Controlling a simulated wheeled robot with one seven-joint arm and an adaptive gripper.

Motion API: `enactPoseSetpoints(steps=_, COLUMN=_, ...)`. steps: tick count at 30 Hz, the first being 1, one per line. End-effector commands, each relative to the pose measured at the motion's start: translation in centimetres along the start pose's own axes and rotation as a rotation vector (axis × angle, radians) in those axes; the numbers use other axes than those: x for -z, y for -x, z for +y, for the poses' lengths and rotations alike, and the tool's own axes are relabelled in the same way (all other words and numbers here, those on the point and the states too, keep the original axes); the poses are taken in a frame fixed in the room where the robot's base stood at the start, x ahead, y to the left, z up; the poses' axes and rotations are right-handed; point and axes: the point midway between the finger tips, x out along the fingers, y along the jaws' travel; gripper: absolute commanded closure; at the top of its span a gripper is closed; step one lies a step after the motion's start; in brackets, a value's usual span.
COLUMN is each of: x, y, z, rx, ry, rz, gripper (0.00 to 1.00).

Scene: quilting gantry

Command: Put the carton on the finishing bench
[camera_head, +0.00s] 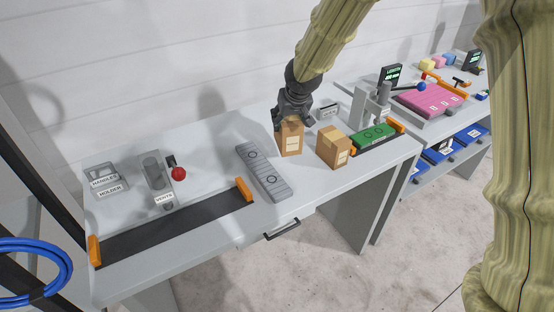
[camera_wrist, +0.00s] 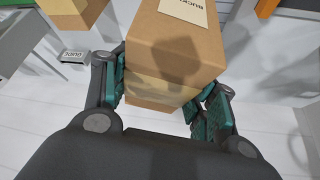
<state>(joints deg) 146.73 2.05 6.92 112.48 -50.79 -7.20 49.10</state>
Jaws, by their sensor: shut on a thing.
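A brown carton (camera_head: 291,139) with a pale label is upright in my gripper (camera_head: 292,120) at the near grey bench (camera_head: 215,140). In the wrist view the carton (camera_wrist: 174,55) fills the space between the green-padded fingers (camera_wrist: 158,100), which are shut on its sides. I cannot tell if its base touches the bench. A second, similar carton (camera_head: 334,148) stands just right of it. No readable sign shows which bench is the finishing bench.
A grey ribbed strip (camera_head: 263,170) lies left of the held carton. A black belt (camera_head: 170,225) with orange ends, a red knob (camera_head: 179,174) and a green piece (camera_head: 374,136) are on the near bench. A farther bench holds a pink pad (camera_head: 428,98) and blue bins (camera_head: 440,150).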

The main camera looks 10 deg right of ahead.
Motion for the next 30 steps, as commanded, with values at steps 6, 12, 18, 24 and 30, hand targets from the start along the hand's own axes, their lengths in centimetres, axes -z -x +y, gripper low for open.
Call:
enactPoseSetpoints(steps=6, x=-6.5, y=-0.8, z=-2.9, rx=0.066, ry=0.113, rz=0.000, gripper=0.96)
enactPoseSetpoints(steps=12, x=-11.4, y=-0.3, z=-4.6, rx=0.118, ry=0.201, rz=0.001, gripper=0.96)
enactPoseSetpoints(steps=18, x=-14.0, y=0.2, z=-5.4, rx=0.145, ry=0.246, rz=0.002, gripper=0.96)
enactPoseSetpoints(steps=24, x=-13.3, y=-0.2, z=-4.5, rx=0.152, ry=0.252, rz=0.001, gripper=0.96)
enactPoseSetpoints(steps=30, x=-10.9, y=-1.9, z=-1.7, rx=0.150, ry=0.249, rz=0.000, gripper=0.96)
